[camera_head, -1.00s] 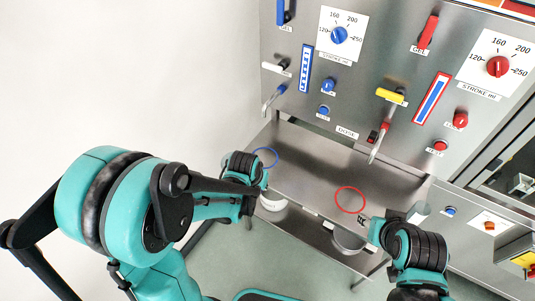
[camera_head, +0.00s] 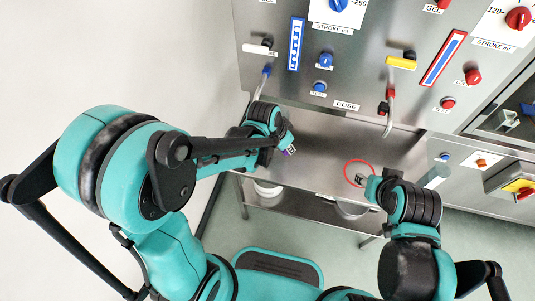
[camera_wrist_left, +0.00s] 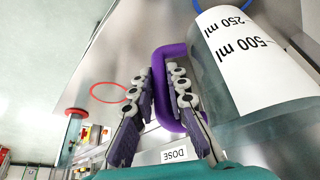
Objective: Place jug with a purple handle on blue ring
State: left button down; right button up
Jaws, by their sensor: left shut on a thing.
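The jug (camera_wrist_left: 262,80) is clear with a white 500 ml and 250 ml label, and its purple handle (camera_wrist_left: 168,90) is between the fingers of my left gripper (camera_wrist_left: 163,88), which is shut on it. In the head view my left gripper (camera_head: 284,146) is over the left part of the steel shelf, with a bit of purple at its tip; the jug is mostly hidden there. A blue ring (camera_wrist_left: 222,4) shows as an arc just past the jug's base in the wrist view; whether they touch I cannot tell. My right gripper (camera_head: 364,181) is by the red ring; its jaws are unclear.
A red ring (camera_head: 360,173) is marked on the steel shelf (camera_head: 335,140). The upright panel behind has a left spout (camera_head: 262,82), a right spout (camera_head: 389,115), knobs and levers. White buckets stand below.

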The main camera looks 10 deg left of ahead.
pick_arm(q)
jog(key=a+f+b, duration=0.1)
jog(key=a+f, duration=0.1)
jog(key=a+f+b, duration=0.1)
jog(key=a+f, duration=0.1)
jog(key=f, duration=0.1)
jog(key=a+f+b, duration=0.1)
jog(key=f, duration=0.1)
jog(key=shift+a+f+b, duration=0.35)
jog(key=shift+a+b, duration=0.05)
jog(key=shift+r, duration=0.1)
jog(key=shift+s, duration=0.1)
jog(key=shift+f, duration=0.2)
jog(key=c, duration=1.5)
grip_release()
jog(key=shift+r, duration=0.1)
